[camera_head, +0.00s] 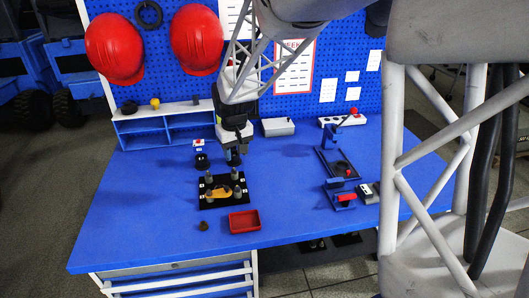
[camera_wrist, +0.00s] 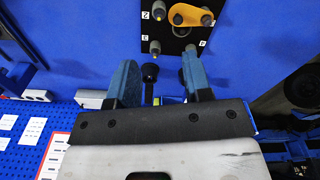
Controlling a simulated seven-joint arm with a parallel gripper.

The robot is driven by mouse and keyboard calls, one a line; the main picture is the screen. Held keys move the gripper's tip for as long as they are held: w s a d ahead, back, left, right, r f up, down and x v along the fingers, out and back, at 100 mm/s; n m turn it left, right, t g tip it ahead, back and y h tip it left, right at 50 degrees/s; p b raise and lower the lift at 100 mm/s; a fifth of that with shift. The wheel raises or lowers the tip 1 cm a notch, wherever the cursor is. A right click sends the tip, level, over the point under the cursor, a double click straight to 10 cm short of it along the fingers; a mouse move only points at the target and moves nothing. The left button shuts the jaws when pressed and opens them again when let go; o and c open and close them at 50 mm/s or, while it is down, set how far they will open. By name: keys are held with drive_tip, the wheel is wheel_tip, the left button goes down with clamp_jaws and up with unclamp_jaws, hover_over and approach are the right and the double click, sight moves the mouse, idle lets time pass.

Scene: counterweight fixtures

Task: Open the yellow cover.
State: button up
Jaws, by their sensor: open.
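The yellow cover (camera_head: 221,192) is a flat, elongated piece on a black board (camera_head: 207,203) with several grey posts and small white number labels. The cover also shows in the wrist view at the top, orange-yellow (camera_wrist: 190,16), lying at one end around or over a post; I cannot tell which. My gripper (camera_head: 234,159) points down just above the far side of the board. In the wrist view its two blue fingers (camera_wrist: 160,80) are apart, and the cover is beyond them. A dark round-topped knob (camera_wrist: 150,72) appears between the fingers, at a depth I cannot tell.
A red tray (camera_head: 244,221) and a small dark round piece (camera_head: 204,226) lie in front of the board. A black round object (camera_head: 202,161) stands behind it. A blue-and-black fixture (camera_head: 337,172) is at the right. The left of the blue table is clear.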

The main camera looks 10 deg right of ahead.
drive_tip(key=s+d+r, duration=0.3)
drive_tip(key=s, duration=0.3)
drive_tip(key=s+d+r+m, duration=0.1)
drive_tip(key=s+d+r, duration=0.2)
drive_tip(key=s, duration=0.3)
drive_tip(key=shift+s+d+r+t, duration=0.2)
drive_tip(key=shift+r+t, duration=0.2)
drive_tip(key=shift+r, duration=0.2)
drive_tip(key=shift+w, duration=0.15)
drive_tip(key=c, duration=0.4)
drive_tip(key=shift+w+a, duration=0.2)
drive_tip(key=shift+w, duration=0.3)
clamp_jaws()
drive_tip(key=w+a+f+g, duration=0.1)
drive_tip(key=w+a+f, duration=0.2)
drive_tip(key=w, duration=0.5)
drive_tip(key=w+a+f+m+g, duration=0.1)
drive_tip(key=w+a+f, duration=0.2)
drive_tip(key=w+f, duration=0.2)
drive_tip(key=w+a+f+m+g, duration=0.1)
drive_tip(key=w+a+f, duration=0.3)
drive_tip(key=w, duration=0.6)
drive_tip(key=shift+w+f+g, duration=0.15)
drive_tip(key=shift+w+g, duration=0.15)
drive_tip(key=shift+g, duration=0.2)
drive_tip(key=shift+a, duration=0.1)
